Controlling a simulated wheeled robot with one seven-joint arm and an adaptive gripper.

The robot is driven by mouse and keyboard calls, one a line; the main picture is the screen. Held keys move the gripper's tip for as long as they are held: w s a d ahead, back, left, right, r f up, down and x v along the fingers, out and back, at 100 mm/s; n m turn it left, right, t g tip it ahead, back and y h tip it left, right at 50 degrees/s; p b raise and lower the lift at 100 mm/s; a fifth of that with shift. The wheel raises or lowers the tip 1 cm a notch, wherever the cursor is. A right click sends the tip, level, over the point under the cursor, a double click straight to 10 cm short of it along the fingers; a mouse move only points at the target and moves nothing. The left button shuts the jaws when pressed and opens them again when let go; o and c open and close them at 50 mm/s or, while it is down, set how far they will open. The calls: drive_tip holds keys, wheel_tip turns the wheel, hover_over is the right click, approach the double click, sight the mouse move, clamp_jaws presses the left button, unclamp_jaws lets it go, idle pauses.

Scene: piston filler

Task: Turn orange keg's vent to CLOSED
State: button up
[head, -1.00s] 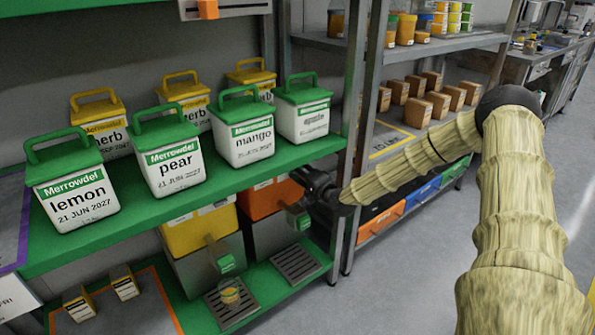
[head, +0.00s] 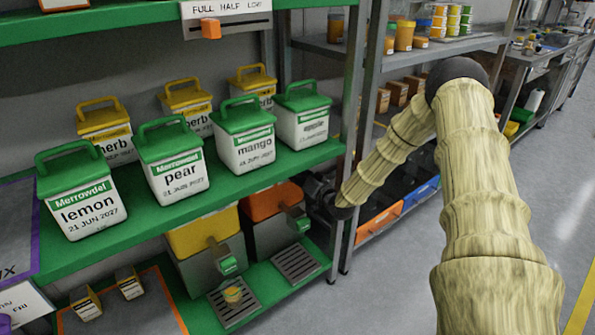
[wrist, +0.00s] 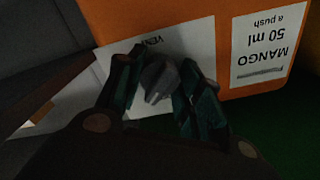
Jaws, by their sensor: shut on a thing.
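The orange keg (head: 268,203) stands on the lower green shelf, under the mango tub; in the wrist view its orange wall (wrist: 150,18) fills the top. Its label reads MANGO 50 ml a push. The grey vent knob (wrist: 158,80) sits on a white plate marked VENT. My gripper (wrist: 155,92) has its two dark green fingers on either side of the knob, shut on it. In the head view my gripper (head: 318,190) is at the keg's right side, partly hidden by the shelf post and my arm. The knob's setting cannot be read.
A yellow keg (head: 203,235) stands left of the orange one. Drip trays (head: 296,263) lie in front. The green upper shelf (head: 250,178) with tubs is close above, and a metal post (head: 345,225) stands close to my wrist.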

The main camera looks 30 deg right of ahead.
drive_tip(key=n+p, duration=0.1)
drive_tip(key=n, duration=0.3)
drive_tip(key=shift+n+p, duration=0.3)
drive_tip(key=n+p, duration=0.1)
drive_tip(key=n, duration=0.3)
drive_tip(key=shift+f, duration=0.1)
idle(0.4)
drive_tip(key=o, duration=1)
drive_tip(key=shift+d, duration=0.1)
drive_tip(key=shift+o, duration=0.2)
drive_tip(key=s, duration=1.2)
drive_tip(key=shift+d, duration=0.45)
